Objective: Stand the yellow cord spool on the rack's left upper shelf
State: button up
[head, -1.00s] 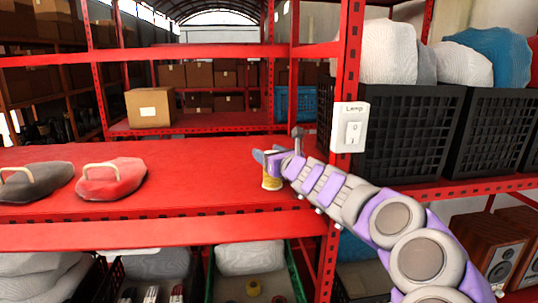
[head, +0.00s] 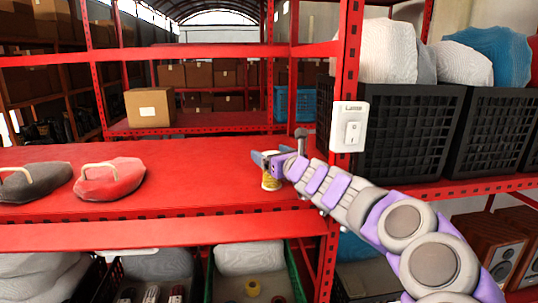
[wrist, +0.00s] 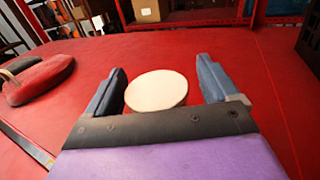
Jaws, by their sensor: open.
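The yellow cord spool (head: 270,183) stands upright on the red upper shelf (head: 200,170), near its front edge and toward its right end. In the wrist view its pale round top (wrist: 156,90) lies between the two blue fingers, with a gap on each side, wider on the right. My gripper (head: 268,158) is open at the spool's upper part; in the wrist view the open gripper (wrist: 161,66) has one finger on either side of it. The fingers partly hide the spool in the head view.
A red bag (head: 110,180) and a dark grey bag (head: 35,183) lie to the left on the shelf. A red post with a lamp switch (head: 349,127) stands right of my gripper. A cardboard box (head: 150,107) sits behind. A green crate (head: 296,270) is below.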

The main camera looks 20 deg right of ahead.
jog(key=s, duration=0.3)
jog(key=s+d, duration=0.1)
jog(key=s, duration=0.5)
jog(key=shift+s+d+b, duration=0.3)
jog(key=shift+s+b, duration=0.05)
jog(key=shift+s+a, duration=0.1)
jog(key=shift+s, duration=0.55)
jog(key=s+a+f+n+g+y, duration=0.1)
jog(key=s+a+n+g+y, duration=0.25)
jog(key=a+n, duration=0.65)
jog(key=s+a+f+n+g+y, duration=0.2)
jog(key=s+a+n+y, duration=0.4)
jog(key=a, duration=0.8)
jog(key=s+a+f+n+g+h, duration=0.2)
jog(key=s+a+f+n+g, duration=0.45)
jog(key=a+f+n, duration=0.2)
jog(key=s+d+f+n+g+h, duration=0.2)
jog(key=s+f+n+g+h, duration=0.3)
jog(key=s+f, duration=0.6)
jog(key=s+d+f+n+g+h, duration=0.2)
jog(key=s+d+f+n+h, duration=0.2)
jog(key=s+d, duration=0.8)
jog(key=shift+s+f+n+g, duration=0.4)
jog(key=shift+s+f+n, duration=0.05)
jog(key=shift+s+n, duration=0.1)
